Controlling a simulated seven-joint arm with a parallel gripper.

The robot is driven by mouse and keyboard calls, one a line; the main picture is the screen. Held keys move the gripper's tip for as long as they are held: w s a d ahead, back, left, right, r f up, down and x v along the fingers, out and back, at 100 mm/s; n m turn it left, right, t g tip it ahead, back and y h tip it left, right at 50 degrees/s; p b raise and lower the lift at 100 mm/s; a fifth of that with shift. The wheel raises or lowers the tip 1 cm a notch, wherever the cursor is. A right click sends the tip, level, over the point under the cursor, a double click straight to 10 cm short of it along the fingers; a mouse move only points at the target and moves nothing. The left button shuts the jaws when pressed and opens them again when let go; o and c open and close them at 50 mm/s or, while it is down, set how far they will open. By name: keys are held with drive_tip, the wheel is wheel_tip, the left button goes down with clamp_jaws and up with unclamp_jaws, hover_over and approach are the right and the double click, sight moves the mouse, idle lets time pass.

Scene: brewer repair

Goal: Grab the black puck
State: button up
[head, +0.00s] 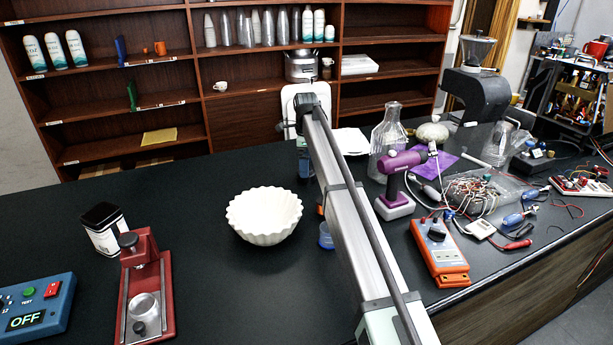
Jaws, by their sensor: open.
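No loose black puck stands out clearly. A small dark round piece (139,327) sits at the foot of the metal cup on the red stand (165,290), front left. It may be the puck, but I cannot tell. My arm reaches from the lower right towards the back middle. My gripper (304,165) hangs at its far end, mostly hidden behind the arm link, well to the right of and behind the red stand. It is open; its fingertips and the space between them are not clearly seen.
A white fluted bowl (264,216) stands between my arm and the red stand. A blue container (325,240) is partly hidden by my arm. Left are a black-and-white canister (104,230) and blue control box (38,305). Tools crowd the right; the front middle is clear.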

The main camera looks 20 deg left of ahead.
drive_tip(key=shift+w+d+f, duration=0.1)
drive_tip(key=shift+f, duration=1.75)
drive_tip(key=c, duration=1.3)
